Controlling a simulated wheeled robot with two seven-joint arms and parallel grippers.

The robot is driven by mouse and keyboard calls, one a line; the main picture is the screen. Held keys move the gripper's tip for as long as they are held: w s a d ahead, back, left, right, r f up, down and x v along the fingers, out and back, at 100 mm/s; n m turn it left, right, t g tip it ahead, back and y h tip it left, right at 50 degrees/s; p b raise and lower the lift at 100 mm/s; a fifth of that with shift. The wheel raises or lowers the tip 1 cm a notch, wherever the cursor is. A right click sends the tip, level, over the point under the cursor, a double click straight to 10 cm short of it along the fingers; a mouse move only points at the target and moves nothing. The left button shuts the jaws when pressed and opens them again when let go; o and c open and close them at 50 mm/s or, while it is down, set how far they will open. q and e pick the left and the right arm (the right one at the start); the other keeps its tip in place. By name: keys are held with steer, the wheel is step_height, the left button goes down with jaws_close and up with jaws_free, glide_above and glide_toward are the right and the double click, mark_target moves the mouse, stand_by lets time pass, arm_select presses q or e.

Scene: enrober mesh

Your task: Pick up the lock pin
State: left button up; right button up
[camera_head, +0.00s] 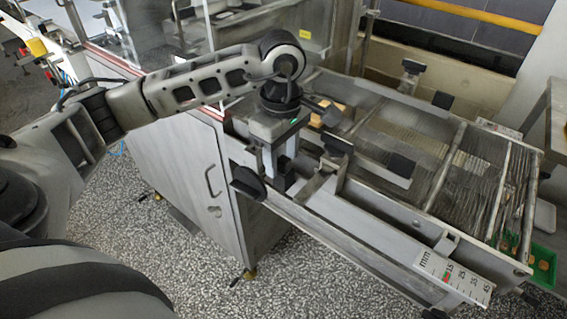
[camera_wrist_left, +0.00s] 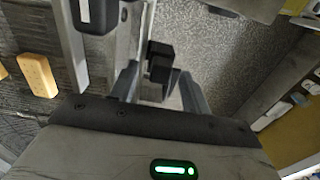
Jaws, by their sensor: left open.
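My left gripper (camera_head: 280,168) points down over the near side rail of the conveyor in the head view. Its two grey fingers are apart, and it holds nothing that I can make out. In the left wrist view, the fingers (camera_wrist_left: 160,88) reach away from the palm. A black blocky part (camera_wrist_left: 160,62) shows between and beyond them; it may be the head of the lock pin, but I cannot tell for sure. I cannot tell whether the fingers touch it. In the head view, the gripper partly hides this spot. My right gripper is not in view.
A black knob (camera_head: 248,182) sticks out at the rail's near end. The mesh conveyor (camera_head: 400,135) lies right of my gripper, with black-ended clamps above it. A tan block (camera_wrist_left: 38,75) lies on the mesh. A scale plate (camera_head: 453,277) and a green tray (camera_head: 543,262) are at the right.

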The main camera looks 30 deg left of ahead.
mark_target(284, 158)
arm_select(q)
steer(key=c, duration=1)
jaws_close()
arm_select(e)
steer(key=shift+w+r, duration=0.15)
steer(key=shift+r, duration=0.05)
arm_select(q)
steer(key=shift+r, duration=0.1)
steer(key=shift+r+b, duration=0.3)
steer(key=shift+r, duration=0.1)
step_height(284, 158, up, 2)
steer(key=shift+d+r+b, duration=0.15)
steer(key=shift+r+b, duration=0.1)
steer(key=shift+b, duration=0.15)
steer(key=s+d+r+p, duration=0.3)
steer(key=s+d+r, duration=0.1)
steer(key=d+r, duration=0.9)
steer(key=shift+r+p, duration=0.3)
steer(key=shift+r, duration=0.75)
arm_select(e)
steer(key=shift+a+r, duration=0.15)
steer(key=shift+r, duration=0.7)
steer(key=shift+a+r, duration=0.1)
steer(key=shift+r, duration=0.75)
